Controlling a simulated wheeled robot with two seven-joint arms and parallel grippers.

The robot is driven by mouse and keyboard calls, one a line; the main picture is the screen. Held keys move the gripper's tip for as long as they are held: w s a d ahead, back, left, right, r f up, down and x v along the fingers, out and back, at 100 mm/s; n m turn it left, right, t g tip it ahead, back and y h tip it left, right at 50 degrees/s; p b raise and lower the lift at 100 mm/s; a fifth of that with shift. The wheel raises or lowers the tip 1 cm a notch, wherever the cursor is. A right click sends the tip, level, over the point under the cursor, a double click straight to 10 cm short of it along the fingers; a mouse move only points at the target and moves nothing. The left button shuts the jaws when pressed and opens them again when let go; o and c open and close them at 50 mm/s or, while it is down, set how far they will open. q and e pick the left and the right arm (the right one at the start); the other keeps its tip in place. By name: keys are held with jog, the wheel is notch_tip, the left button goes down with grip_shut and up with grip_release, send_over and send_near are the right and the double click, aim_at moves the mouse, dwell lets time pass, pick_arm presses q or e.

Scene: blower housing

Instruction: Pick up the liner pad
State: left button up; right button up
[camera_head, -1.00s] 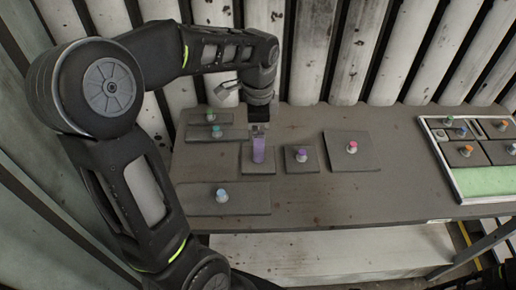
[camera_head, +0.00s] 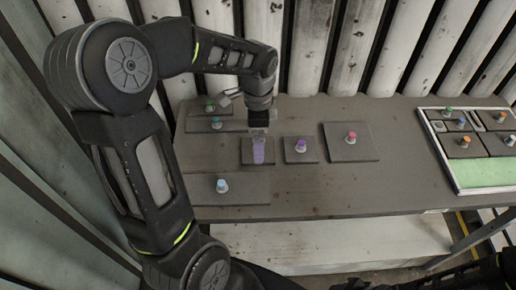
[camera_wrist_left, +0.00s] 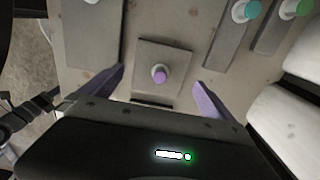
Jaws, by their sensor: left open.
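Several flat dark pads with coloured knobs lie on the table; I cannot tell by label which is the liner pad. My left gripper (camera_head: 258,152) points down above a small square pad (camera_head: 245,158) left of the table's middle. In the left wrist view the gripper (camera_wrist_left: 160,77) is open, its purple fingers apart. That square pad (camera_wrist_left: 172,54) with a purple knob (camera_wrist_left: 160,73) shows between and beyond the fingers, not held. In the head view the fingers hide its knob. My right gripper is not in view.
Near it lie a pad with a purple knob (camera_head: 301,146), a larger pad with a pink knob (camera_head: 350,137), and a long pad with a light blue knob (camera_head: 222,186). A white-framed tray (camera_head: 452,176) with several knobbed pads stands at right. The table's middle right is bare.

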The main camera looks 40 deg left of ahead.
pick_arm(q)
notch_tip(320, 180, down, 4)
jog(key=shift+r, duration=0.2)
jog(key=shift+c, duration=0.3)
jog(key=c, duration=1.2)
jog(key=shift+r, duration=0.15)
notch_tip(320, 180, up, 10)
jog(key=shift+f+b, duration=0.1)
jog(key=shift+b, duration=0.35)
